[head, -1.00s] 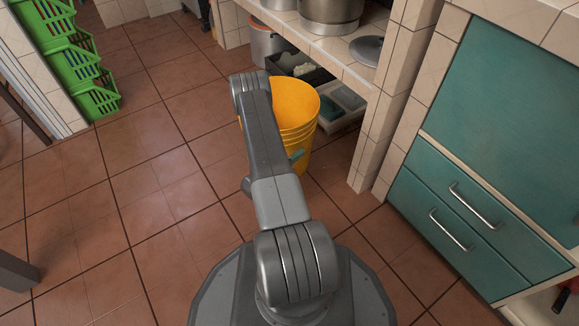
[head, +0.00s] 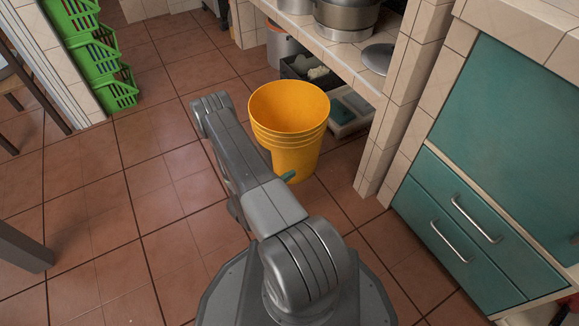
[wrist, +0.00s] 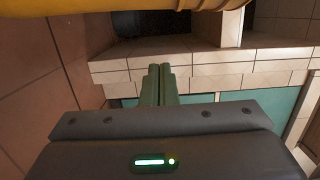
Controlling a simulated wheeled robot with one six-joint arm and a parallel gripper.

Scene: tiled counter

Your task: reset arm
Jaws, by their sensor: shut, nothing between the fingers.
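My gripper (wrist: 158,72) shows in the wrist view with its two green fingers together and nothing between them. In the head view my arm reaches forward over the floor and hides most of the gripper; only a bit of green (head: 288,176) shows beside the arm, in front of the bucket's lower part. The yellow bucket (head: 290,150) stands on the tiled floor just right of my arm. Its yellow edge (wrist: 130,20) crosses the top of the wrist view.
A tiled counter (head: 352,75) with pots (head: 346,20) and a low shelf stands behind the bucket. Teal drawers (head: 470,220) stand at the right. Green baskets (head: 112,88) are stacked at the far left. A dark leg (head: 22,250) stands at the left edge. The floor left of my arm is clear.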

